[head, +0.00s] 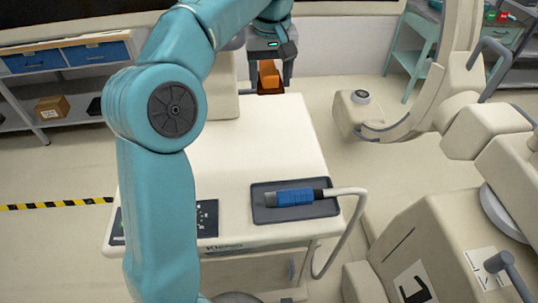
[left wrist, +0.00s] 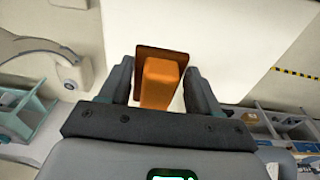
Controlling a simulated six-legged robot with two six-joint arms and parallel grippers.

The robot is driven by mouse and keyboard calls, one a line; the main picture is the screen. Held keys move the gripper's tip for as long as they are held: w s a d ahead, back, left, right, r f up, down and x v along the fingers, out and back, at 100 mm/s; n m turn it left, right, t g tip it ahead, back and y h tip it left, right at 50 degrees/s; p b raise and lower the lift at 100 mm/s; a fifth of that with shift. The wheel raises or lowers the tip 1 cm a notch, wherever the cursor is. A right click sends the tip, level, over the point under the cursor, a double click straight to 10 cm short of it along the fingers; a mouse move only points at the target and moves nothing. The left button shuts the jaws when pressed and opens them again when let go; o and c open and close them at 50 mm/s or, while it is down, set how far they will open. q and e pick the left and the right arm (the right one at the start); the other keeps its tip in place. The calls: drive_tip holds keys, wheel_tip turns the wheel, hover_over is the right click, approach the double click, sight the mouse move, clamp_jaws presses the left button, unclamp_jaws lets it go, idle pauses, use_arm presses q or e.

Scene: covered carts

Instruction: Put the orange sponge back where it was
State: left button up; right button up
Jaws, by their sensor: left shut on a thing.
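The orange sponge (head: 268,76) is between the fingers of my left gripper (head: 271,70), at the far edge of the white cart top. In the left wrist view the sponge (left wrist: 160,84) stands out between both fingers of the left gripper (left wrist: 159,78), which is shut on it. A wider, darker orange-brown flat part (left wrist: 150,53) shows behind the sponge; I cannot tell whether it belongs to it. Whether the sponge touches the cart is also unclear. My right gripper is not in view.
The white cart (head: 262,140) has a clear middle. A blue-gripped handpiece (head: 294,197) lies in a dark tray (head: 262,214) near its front, with a pale hose. Beige machinery (head: 440,235) stands at right. Shelves with blue drawers (head: 95,52) stand at back left.

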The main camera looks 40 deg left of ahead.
sight(269, 87)
use_arm(q)
drive_tip(key=shift+f+b, duration=0.4)
drive_tip(key=shift+f, duration=0.25)
drive_tip(key=shift+s+d+f+b, duration=0.1)
drive_tip(key=shift+s+f+b, duration=0.15)
drive_tip(key=shift+f+b, duration=0.6)
drive_tip(key=shift+b, duration=0.1)
drive_tip(key=shift+w+f+b, duration=0.3)
drive_tip(key=shift+f+b, duration=0.25)
drive_tip(key=shift+f, duration=0.15)
drive_tip(key=f+b, duration=0.1)
drive_tip(key=f, duration=0.6)
drive_tip(key=f+b, duration=0.1)
drive_tip(key=f, duration=0.6)
drive_tip(key=shift+s+f, duration=0.2)
drive_tip(key=shift+f, duration=0.2)
wheel_tip(269, 87, down, 5)
drive_tip(key=shift+w, duration=0.1)
